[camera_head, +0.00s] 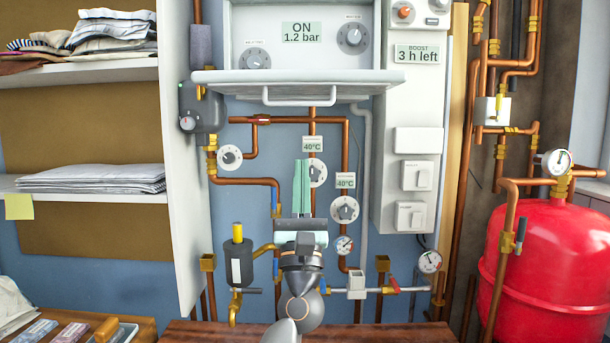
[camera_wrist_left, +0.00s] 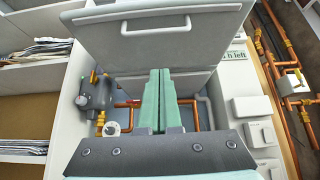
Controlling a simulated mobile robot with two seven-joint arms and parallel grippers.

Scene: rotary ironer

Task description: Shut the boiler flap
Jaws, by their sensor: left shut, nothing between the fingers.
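The boiler flap (camera_head: 297,82) is a pale grey panel with a bar handle (camera_head: 312,98) on its front edge. It hangs open, sticking out roughly level below the control panel (camera_head: 300,35). In the left wrist view the flap (camera_wrist_left: 165,50) and its handle (camera_wrist_left: 154,25) show above the fingers. My left gripper (camera_head: 302,164) points upward below the flap, its green fingers shut with nothing between them. In the head view its tips are a little under the handle, apart from it. The fingers also show in the left wrist view (camera_wrist_left: 159,74). My right gripper is not in view.
Copper pipes, dials and valves cover the wall behind my left gripper. A grey device (camera_head: 203,108) sits left of the flap and a white switch box (camera_head: 415,140) to its right. A red tank (camera_head: 548,265) stands at right. Shelves hold folded linen (camera_head: 92,176) at left.

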